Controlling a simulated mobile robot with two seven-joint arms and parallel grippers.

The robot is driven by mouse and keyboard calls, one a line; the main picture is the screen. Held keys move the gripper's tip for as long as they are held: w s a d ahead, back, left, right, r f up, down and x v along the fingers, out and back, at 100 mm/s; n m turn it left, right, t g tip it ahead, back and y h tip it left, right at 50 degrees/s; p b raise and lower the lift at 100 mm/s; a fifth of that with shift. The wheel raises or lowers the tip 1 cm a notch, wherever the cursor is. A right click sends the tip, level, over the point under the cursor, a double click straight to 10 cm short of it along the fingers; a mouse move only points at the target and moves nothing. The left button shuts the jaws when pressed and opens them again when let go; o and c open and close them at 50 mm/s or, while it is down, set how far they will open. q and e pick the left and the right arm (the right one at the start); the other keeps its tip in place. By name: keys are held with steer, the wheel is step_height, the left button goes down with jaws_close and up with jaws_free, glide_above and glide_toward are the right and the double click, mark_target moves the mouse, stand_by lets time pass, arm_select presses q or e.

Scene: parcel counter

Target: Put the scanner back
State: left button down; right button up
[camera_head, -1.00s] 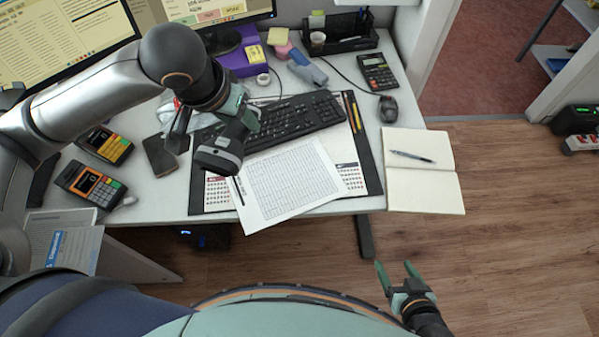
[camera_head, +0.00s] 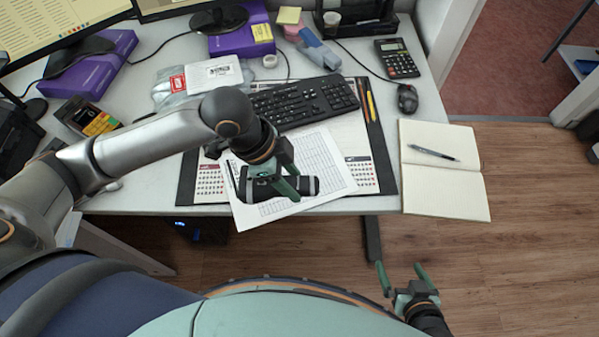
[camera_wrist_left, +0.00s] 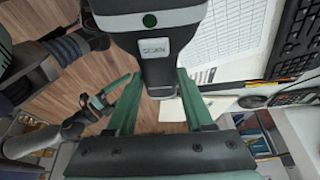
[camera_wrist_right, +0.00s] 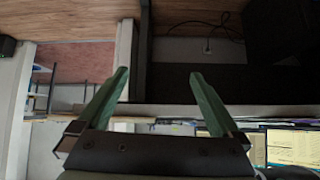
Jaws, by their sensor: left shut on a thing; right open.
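The scanner (camera_head: 303,187) is a dark handheld device with a grey band, and it lies roughly level across the head view. My left gripper (camera_head: 283,172) is shut on it and holds it above the printed sheet at the desk's front edge. In the left wrist view the scanner (camera_wrist_left: 155,45) shows a "SCAN" label, between the green fingers of the left gripper (camera_wrist_left: 157,88). My right gripper (camera_head: 402,274) is open and empty, low in front of the desk. Its spread fingers also show in the right wrist view (camera_wrist_right: 160,85). I cannot make out a scanner holder.
The printed sheet (camera_head: 327,163) lies on a dark desk pad. Behind are a keyboard (camera_head: 300,101), mouse (camera_head: 407,98) and calculator (camera_head: 396,58). An open notebook (camera_head: 430,186) lies right. A card terminal (camera_head: 88,117) and purple box (camera_head: 90,68) stand left; my left arm crosses there.

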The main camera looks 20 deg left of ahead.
arm_select(q)
steer(key=w+f, duration=0.3)
steer(key=w, duration=0.1)
steer(key=w+f+b, duration=0.1)
steer(key=w+f, duration=0.2)
steer(key=shift+w+a+f, duration=0.15)
steer(key=shift+w+f, duration=0.2)
steer(key=shift+f, duration=0.05)
steer(key=shift+w+f, duration=0.15)
steer(key=shift+f, duration=0.05)
steer(key=shift+f+b, duration=0.35)
steer(key=shift+f, duration=1.2)
steer(key=shift+f, duration=0.15)
steer(key=shift+c, duration=1.4)
jaws_free()
steer(key=p+v, duration=0.1)
steer(key=v, duration=1.1)
steer(key=shift+p, duration=0.35)
